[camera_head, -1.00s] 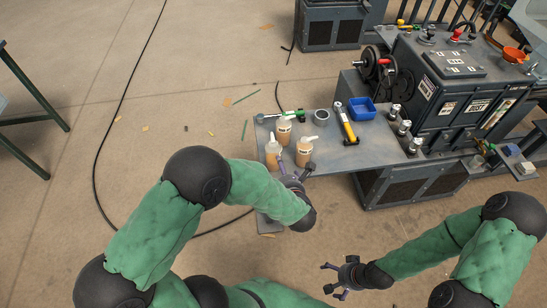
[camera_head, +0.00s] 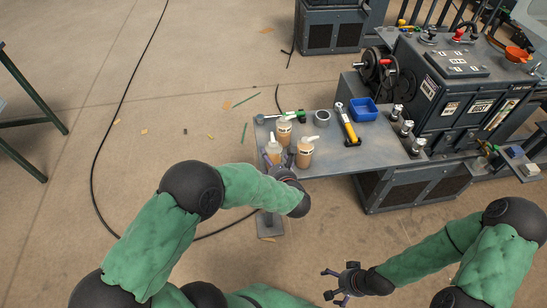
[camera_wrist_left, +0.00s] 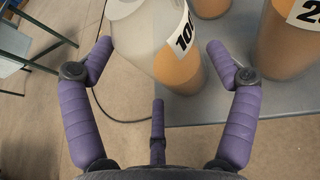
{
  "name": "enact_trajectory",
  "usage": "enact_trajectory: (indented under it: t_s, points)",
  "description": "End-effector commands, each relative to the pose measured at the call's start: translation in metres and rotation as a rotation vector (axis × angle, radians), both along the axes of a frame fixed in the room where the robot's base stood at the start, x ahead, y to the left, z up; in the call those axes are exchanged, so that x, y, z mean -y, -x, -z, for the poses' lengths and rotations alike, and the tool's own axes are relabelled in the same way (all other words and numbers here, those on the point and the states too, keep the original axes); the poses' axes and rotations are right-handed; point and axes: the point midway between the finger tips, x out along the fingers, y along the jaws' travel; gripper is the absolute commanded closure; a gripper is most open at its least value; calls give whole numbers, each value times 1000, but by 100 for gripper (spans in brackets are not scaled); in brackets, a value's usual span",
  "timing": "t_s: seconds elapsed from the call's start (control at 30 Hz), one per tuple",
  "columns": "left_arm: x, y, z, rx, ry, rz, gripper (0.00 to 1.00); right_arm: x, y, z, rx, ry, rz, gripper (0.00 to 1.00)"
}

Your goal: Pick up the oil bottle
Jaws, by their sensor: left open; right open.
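Three oil bottles with tan contents and pale tops stand upright on the grey table's left end: a front-left bottle (camera_head: 273,148), a back bottle (camera_head: 284,131) and a right bottle (camera_head: 305,154). My left gripper (camera_head: 279,162) is open at the front-left bottle. In the left wrist view a bottle labelled "100" (camera_wrist_left: 172,50) stands between and beyond the spread purple fingers; contact cannot be told. Another bottle, its label partly cut off (camera_wrist_left: 284,45), is right of the right finger. My right gripper (camera_head: 330,284) is open and empty, low over the floor.
A dark machine (camera_head: 465,90) stands at right. The floor left of the table is mostly clear.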

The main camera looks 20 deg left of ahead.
Motion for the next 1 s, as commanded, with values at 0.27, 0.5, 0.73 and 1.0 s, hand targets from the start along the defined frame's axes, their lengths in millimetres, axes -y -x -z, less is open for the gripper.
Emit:
enact_trajectory:
  t_s: [0.27, 0.5, 0.73, 1.0]
  points:
    - [-19, -21, 14, -1, -1, 1, 13, 0, 0, 11, 0, 0, 0, 0]
    - [-19, -22, 13, -1, -1, 2, 13, 0, 0, 10, 0, 0, 0, 0]
    - [-19, -23, 12, 0, -1, 1, 58, 0, 0, 10, 0, 0, 0, 0]
    - [-19, -23, 11, 0, -1, 1, 64, 0, 0, 9, 0, 0, 0, 0]
